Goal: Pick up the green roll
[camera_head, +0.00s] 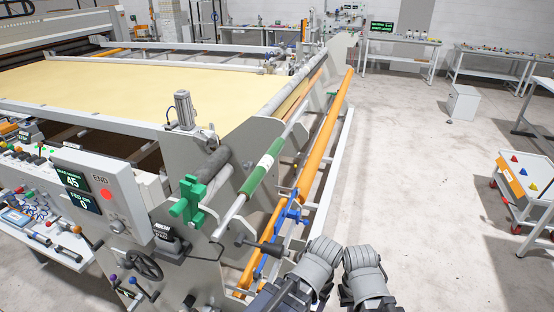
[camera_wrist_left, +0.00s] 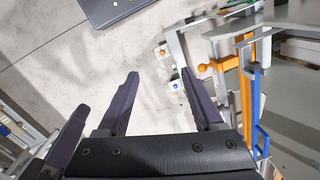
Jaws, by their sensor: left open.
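The green roll (camera_head: 253,181) lies along a pale bar at the side of the quilting frame in the head view, with a white label band around its middle. A green clamp-like part (camera_head: 187,200) sits at the near left of it. My left gripper (camera_wrist_left: 160,74) is open and empty in the left wrist view, over bare floor and beside the machine's side rail. The green roll does not show there. A dark finger-like part at the left of that view may belong to my right gripper (camera_wrist_left: 70,140); its jaw state cannot be told. My arm links fill the bottom middle of the head view.
An orange roller (camera_head: 318,150) and blue brackets (camera_head: 290,213) run beside the bar; orange and blue parts also show in the left wrist view. A control box (camera_head: 105,200) stands at left. A trolley (camera_head: 525,180) is at right. The floor between is clear.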

